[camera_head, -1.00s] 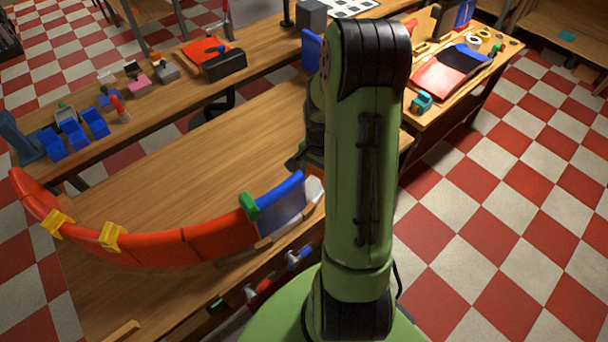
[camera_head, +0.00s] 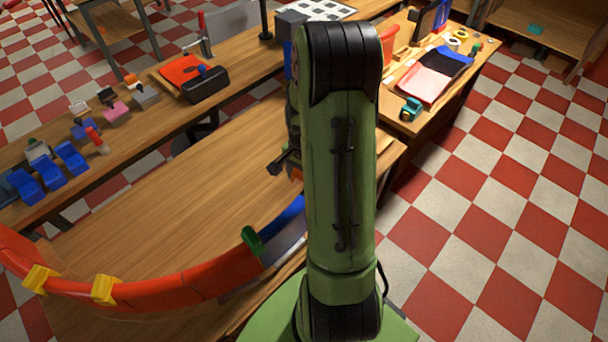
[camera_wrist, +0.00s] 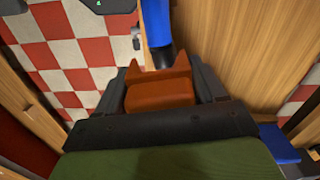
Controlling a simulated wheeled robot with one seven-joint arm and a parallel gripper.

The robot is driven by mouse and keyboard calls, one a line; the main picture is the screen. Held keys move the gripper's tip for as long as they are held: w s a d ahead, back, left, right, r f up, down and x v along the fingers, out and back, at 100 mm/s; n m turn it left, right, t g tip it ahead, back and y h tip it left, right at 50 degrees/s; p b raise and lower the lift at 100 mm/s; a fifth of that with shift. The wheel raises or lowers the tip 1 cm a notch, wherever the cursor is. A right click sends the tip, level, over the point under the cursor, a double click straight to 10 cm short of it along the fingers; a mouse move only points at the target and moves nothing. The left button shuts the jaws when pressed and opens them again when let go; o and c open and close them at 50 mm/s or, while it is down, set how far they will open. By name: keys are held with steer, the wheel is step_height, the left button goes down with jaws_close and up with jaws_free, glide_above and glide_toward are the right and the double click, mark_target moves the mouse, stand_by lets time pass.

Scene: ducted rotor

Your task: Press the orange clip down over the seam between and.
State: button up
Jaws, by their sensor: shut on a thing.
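The orange clip (camera_wrist: 160,94) sits between the fingers of my gripper (camera_wrist: 161,76) in the wrist view, and the gripper is shut on it. Its two prongs point away from the palm. A blue piece (camera_wrist: 157,30) lies just beyond the clip; I cannot tell whether they touch. In the head view, my arm hides most of the gripper. The curved duct there has red segments (camera_head: 190,284) and a blue segment (camera_head: 286,218), with a green clip (camera_head: 252,240) over their seam. Two yellow clips (camera_head: 40,279) (camera_head: 103,289) straddle the red part. My arm covers the blue segment's right end.
The duct lies on a wooden table (camera_head: 190,190) with clear surface behind it. A back bench holds blue blocks (camera_head: 70,158), an orange item (camera_head: 182,70) and a dark case (camera_head: 205,86). A side table at right holds a red and blue tray (camera_head: 425,82).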

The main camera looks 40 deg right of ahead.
step_height(320, 180, down, 8)
steer(key=b, duration=0.6)
steer(key=shift+f+b, duration=0.2)
steer(key=shift+b, duration=0.2)
steer(key=shift+f, duration=0.15)
steer(key=o, duration=1.1)
step_height(320, 180, up, 16)
steer(key=shift+p, duration=1.15)
steer(key=shift+f, duration=0.1)
